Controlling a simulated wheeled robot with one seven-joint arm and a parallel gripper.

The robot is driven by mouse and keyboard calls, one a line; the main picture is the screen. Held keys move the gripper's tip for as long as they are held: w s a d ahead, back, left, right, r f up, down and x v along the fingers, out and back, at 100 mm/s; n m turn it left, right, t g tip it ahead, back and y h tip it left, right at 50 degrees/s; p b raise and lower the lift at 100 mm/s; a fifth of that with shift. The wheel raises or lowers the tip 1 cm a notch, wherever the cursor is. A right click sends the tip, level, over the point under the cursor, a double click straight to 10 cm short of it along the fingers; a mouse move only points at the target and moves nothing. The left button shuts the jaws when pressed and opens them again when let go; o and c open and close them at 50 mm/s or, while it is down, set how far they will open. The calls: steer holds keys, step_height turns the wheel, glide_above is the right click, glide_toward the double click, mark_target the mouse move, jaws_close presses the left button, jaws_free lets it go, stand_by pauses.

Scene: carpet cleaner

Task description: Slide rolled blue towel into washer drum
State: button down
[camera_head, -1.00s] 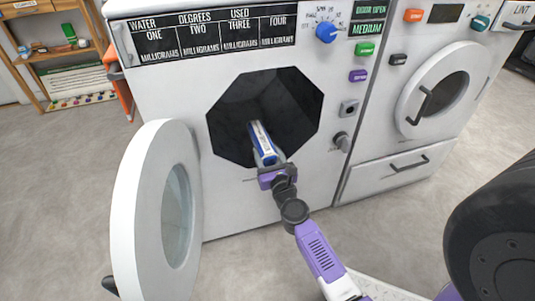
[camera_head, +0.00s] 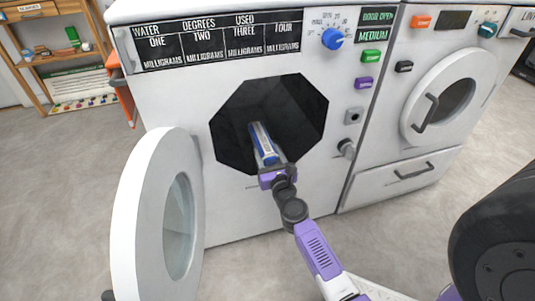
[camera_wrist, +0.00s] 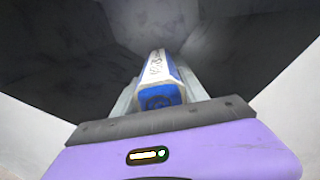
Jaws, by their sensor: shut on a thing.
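The rolled blue towel (camera_head: 263,143) is a blue and white roll pointing into the dark octagonal opening of the washer drum (camera_head: 300,115). It also shows in the wrist view (camera_wrist: 160,82), with its near end towards the camera and dark drum walls beyond. My gripper (camera_head: 270,162) is at the lower edge of the opening and is shut on the near part of the towel. In the wrist view the grey fingers (camera_wrist: 126,98) lie along both sides of it. The towel's far end is before the dark interior; whether it touches the drum cannot be told.
The round white washer door (camera_head: 150,215) stands open at the left. A second machine with a closed round door (camera_head: 445,95) is on the right. A shelf (camera_head: 55,60) stands at the back left. Grey floor (camera_head: 60,190) is clear at the left.

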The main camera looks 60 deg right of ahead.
steer(key=shift+f+b, duration=0.6)
stand_by(0.6)
steer(key=c, duration=0.5)
jaws_free()
steer(key=b+v, duration=0.2)
steer(key=v, duration=1)
stand_by(0.6)
